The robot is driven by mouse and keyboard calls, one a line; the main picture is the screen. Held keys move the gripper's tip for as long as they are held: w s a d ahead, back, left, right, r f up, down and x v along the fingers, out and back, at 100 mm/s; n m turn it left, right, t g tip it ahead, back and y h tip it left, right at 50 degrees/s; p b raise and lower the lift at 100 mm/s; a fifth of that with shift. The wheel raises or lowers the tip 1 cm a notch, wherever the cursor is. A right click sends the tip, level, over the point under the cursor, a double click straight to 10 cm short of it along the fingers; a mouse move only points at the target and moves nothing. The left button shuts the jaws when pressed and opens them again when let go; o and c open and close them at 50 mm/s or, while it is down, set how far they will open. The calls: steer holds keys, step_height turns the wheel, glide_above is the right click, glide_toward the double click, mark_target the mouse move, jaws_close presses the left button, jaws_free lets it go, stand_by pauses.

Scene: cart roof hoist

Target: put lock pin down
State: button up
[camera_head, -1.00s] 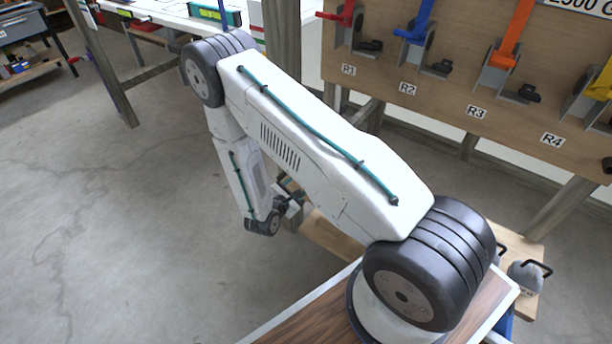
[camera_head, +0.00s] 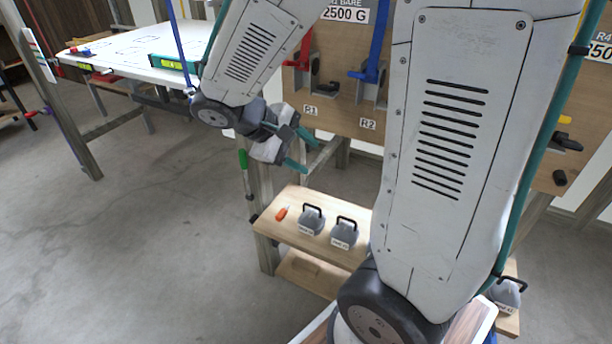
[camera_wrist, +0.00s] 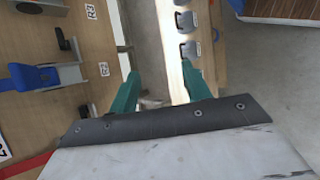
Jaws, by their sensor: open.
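My gripper (camera_head: 300,150) is in the air above the low wooden bench, in front of the board with the coloured levers. Its two teal fingers are apart, and nothing shows held between them in the wrist view (camera_wrist: 158,70). A small orange-red piece (camera_head: 281,213) lies at the left end of the bench top (camera_head: 272,232); it may be the lock pin, but it is too small to be sure. My gripper is above it and clear of it.
Grey weights with black handles (camera_head: 312,219) stand on the bench beside the orange-red piece. The lever board (camera_head: 335,110) has a red lever (camera_head: 300,58) and a blue lever (camera_head: 376,50). A white table (camera_head: 125,55) stands at the back left. The floor at left is clear.

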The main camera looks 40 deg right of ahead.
steer(key=s+a+r+m+t+y, duration=0.2)
steer(key=s+a+r+t+y, duration=0.2)
steer(key=s+a+r+y, duration=0.3)
steer(key=s+a+y, duration=0.1)
steer(key=s+a, duration=0.3)
steer(key=s, duration=0.2)
steer(key=shift+r+m, duration=0.15)
steer(key=shift+m, duration=0.15)
